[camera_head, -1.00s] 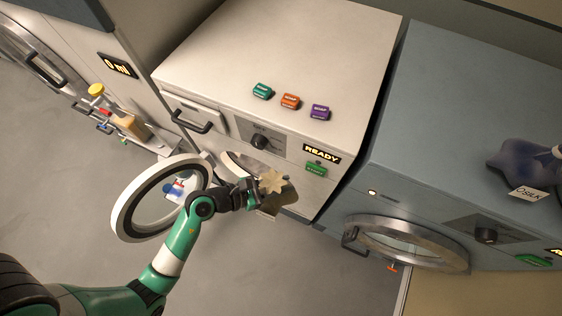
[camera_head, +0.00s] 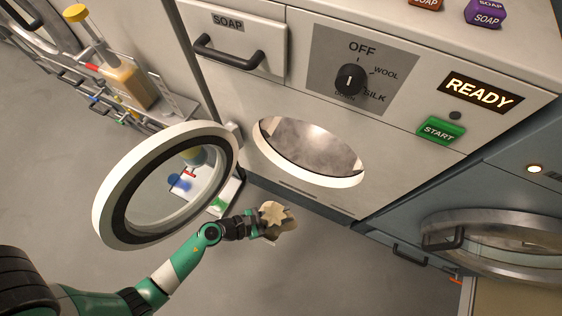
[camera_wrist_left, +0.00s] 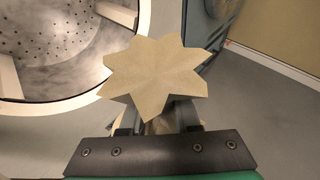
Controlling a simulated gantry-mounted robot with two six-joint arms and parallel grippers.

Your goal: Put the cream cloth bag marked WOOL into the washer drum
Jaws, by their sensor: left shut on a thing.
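The cream cloth bag (camera_head: 276,216) hangs in my left gripper (camera_head: 256,227) in front of the white washer. Its gathered top spreads like a star, which fills the middle of the left wrist view (camera_wrist_left: 155,75). No WOOL marking can be read on it. My left gripper is shut on the bag, and its fingertips are partly hidden beneath the star-shaped top. The washer drum (camera_head: 310,148) is open; in the head view it lies above and right of the bag. In the left wrist view the perforated drum (camera_wrist_left: 60,40) is at upper left. My right gripper is not in view.
The washer's round door (camera_head: 112,195) stands open left of the drum, close beside my left arm. A dial (camera_head: 350,80), a READY display (camera_head: 481,93) and a green START button (camera_head: 441,130) sit above the drum. A blue-grey machine (camera_head: 440,190) stands at right.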

